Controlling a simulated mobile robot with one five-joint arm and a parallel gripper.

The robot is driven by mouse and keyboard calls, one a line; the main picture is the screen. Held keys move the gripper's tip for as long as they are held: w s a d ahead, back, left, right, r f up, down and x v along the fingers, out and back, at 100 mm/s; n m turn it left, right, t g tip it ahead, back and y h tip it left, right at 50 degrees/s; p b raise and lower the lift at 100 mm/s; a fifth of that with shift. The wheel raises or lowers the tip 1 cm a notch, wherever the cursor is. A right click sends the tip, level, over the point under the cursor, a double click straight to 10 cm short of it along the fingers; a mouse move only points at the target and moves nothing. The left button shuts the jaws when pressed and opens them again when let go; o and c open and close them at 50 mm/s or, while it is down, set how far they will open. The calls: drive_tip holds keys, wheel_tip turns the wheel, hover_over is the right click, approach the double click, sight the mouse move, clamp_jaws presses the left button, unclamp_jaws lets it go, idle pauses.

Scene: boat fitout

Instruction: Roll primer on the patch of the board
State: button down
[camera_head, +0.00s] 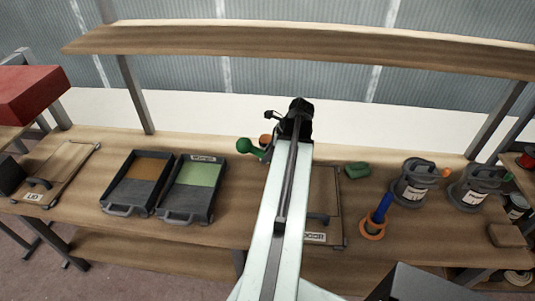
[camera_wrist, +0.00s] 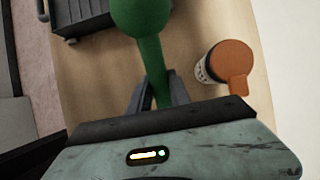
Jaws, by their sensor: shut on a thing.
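My gripper (camera_wrist: 158,88) is shut on a green tool with a shaft and a rounded end (camera_wrist: 140,18); the shaft runs between the two fingers. In the head view this green tool (camera_head: 247,146) sticks out left of my gripper, over the bench. I cannot tell whether it bears a roller. A tray with a green inside (camera_head: 198,174) and a tray with a brown inside (camera_head: 142,166) lie to the left. A board (camera_head: 327,192) with a handle and a label lies right of my arm, partly hidden by it. Another board, labelled LID (camera_head: 62,168), lies at the far left. No primer patch is clear.
An orange-topped container (camera_wrist: 232,62) stands beside my gripper. A green block (camera_head: 357,170), a blue tool in an orange ring (camera_head: 380,212) and two grey pots (camera_head: 412,184) stand at the right. A shelf (camera_head: 300,42) spans above the bench's back.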

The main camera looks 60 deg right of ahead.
drive_tip(key=shift+f+b, duration=0.85)
drive_tip(key=shift+f, duration=0.05)
drive_tip(key=shift+s, duration=0.1)
drive_tip(key=s, duration=0.1)
drive_tip(key=s+d, duration=0.1)
drive_tip(key=s, duration=0.2)
drive_tip(key=shift+s+d+r, duration=0.1)
drive_tip(key=shift+s+d, duration=0.05)
drive_tip(key=shift+d, duration=0.2)
drive_tip(key=s, duration=0.1)
drive_tip(key=s+d, duration=0.1)
drive_tip(key=s, duration=0.1)
drive_tip(key=shift+s+d, duration=0.3)
drive_tip(key=shift+s, duration=0.4)
